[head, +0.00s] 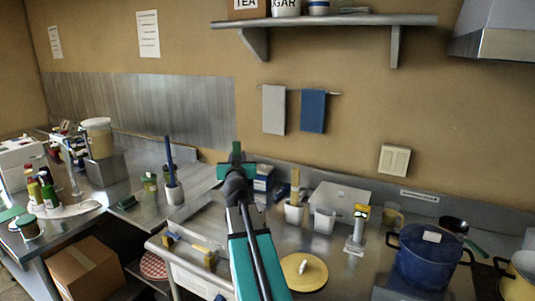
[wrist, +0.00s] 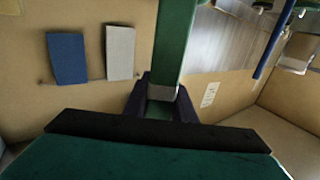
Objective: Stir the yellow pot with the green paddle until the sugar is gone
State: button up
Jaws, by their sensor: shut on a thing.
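My gripper (head: 238,170) is raised in the middle of the head view, in front of the wall and above the steel counter. It is shut on the green paddle (wrist: 175,40), whose broad green shaft runs up out of the jaws (wrist: 163,98) in the wrist view. In the head view only a short green part of the paddle (head: 236,150) shows. The yellow pot (head: 518,285) stands at the far right edge of the head view, cut off by the frame, well away from my gripper. I cannot make out any sugar in it.
A blue pot (head: 425,258) stands just left of the yellow pot. A yellow round lid (head: 303,272) lies on the counter near my arm. A shelf (head: 330,20) overhangs the wall.

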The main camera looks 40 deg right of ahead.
jog(key=w+a+n+t+y, duration=0.1)
jog(key=w+a+n+y, duration=0.1)
jog(key=a, duration=1.3)
jog(key=w+a+f+n+t+y, duration=0.1)
jog(key=w+a+n+y, duration=0.2)
jog(key=a, duration=1.1)
jog(key=w+a+n+t+y, duration=0.2)
jog(key=a+y, duration=0.4)
jog(key=a, duration=0.9)
jog(key=shift+w+a+f+n+y, duration=0.3)
jog(key=shift+w+n, duration=0.2)
jog(key=shift+w, duration=0.6)
